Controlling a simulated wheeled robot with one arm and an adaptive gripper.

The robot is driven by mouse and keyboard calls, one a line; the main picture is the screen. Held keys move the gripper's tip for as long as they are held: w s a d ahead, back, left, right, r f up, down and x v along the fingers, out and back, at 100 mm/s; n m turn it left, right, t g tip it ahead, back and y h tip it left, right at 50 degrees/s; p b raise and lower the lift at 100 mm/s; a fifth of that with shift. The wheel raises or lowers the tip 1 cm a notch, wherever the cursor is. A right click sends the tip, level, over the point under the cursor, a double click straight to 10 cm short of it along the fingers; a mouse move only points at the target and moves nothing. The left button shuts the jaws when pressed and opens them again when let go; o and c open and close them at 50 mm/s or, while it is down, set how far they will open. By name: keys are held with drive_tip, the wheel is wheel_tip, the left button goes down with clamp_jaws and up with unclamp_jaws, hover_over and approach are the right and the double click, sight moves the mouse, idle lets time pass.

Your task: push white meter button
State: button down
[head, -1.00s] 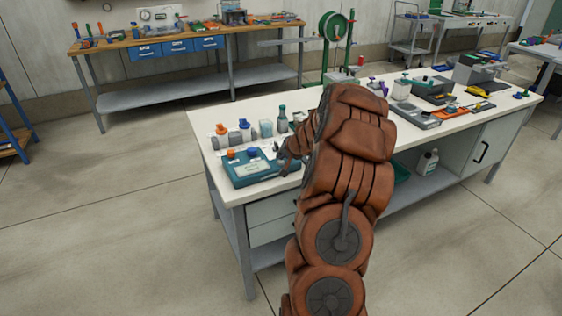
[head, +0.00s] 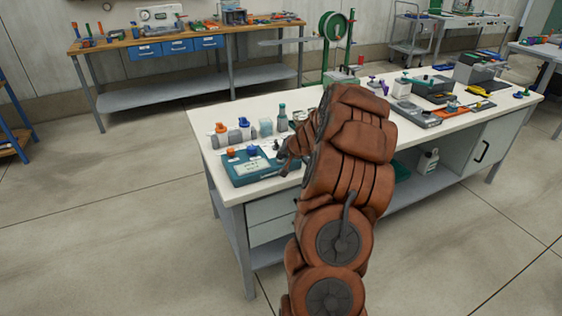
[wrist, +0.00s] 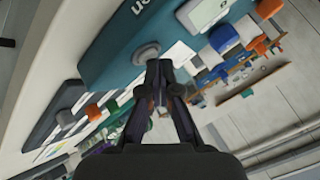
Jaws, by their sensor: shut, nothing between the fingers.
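The teal meter box (head: 240,180) stands at the near left corner of the white workbench, with a display, an orange knob (head: 231,152) and a blue knob (head: 251,151) on top. It fills the upper middle of the wrist view (wrist: 112,50). A round pale grey-white button (wrist: 146,53) stands on its face there. My gripper (wrist: 160,66) is shut and empty, its fingertips right beside the button; I cannot tell whether they touch. In the head view my gripper (head: 284,157) is at the meter's right end, partly hidden by my arm.
Trays and tools (head: 415,113) fill the bench's right side. The floor left of the workbench (head: 215,135) is clear.

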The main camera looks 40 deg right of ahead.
sight(282, 161)
idle(0.5)
drive_tip(key=shift+r, duration=0.35)
drive_tip(key=shift+r+p, duration=2.25)
drive_tip(key=shift+r, duration=0.8)
